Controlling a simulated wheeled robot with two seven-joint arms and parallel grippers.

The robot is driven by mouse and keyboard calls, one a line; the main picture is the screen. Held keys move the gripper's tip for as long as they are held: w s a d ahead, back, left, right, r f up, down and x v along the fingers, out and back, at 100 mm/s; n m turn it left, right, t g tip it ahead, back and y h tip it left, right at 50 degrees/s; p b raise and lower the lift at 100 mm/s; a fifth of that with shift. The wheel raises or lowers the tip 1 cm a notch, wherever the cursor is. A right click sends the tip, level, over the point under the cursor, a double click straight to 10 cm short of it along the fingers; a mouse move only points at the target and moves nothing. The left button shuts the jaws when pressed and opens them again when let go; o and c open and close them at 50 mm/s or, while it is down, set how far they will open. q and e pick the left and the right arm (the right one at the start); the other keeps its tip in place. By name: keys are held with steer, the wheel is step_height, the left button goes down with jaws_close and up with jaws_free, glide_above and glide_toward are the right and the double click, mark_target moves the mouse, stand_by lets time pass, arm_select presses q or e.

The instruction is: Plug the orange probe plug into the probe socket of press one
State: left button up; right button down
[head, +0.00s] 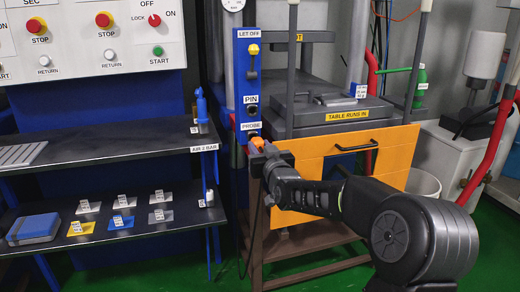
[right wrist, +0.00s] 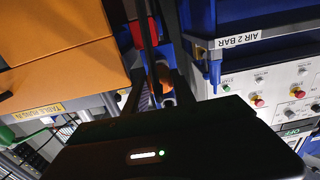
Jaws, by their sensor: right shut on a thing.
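The blue panel (head: 242,77) of the press carries the labels LET OFF, PIN and PROBE. The PROBE label (head: 250,126) is near its lower end. My right gripper (head: 262,150) is shut on the orange probe plug (head: 257,142), just below that label at the panel's foot. The plug and the panel overlap here, and I cannot tell whether the plug is in the socket or in front of it. The probe socket is largely hidden by the plug and gripper. In the right wrist view the orange plug (right wrist: 164,72) shows between the dark fingers. My left gripper is not in view.
A dark shelf (head: 110,150) with an AIR 2 BAR label is at the left, with coloured plates on the lower shelf. A red pipe (head: 490,150) is at the far right.

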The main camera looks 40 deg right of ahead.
mark_target(260, 148)
steer(key=shift+x, duration=1.6)
steer(key=c, duration=1)
jaws_free()
steer(key=shift+o, duration=0.2)
steer(key=v, duration=0.7)
steer(key=shift+s+a, duration=0.2)
steer(key=shift+s, duration=0.15)
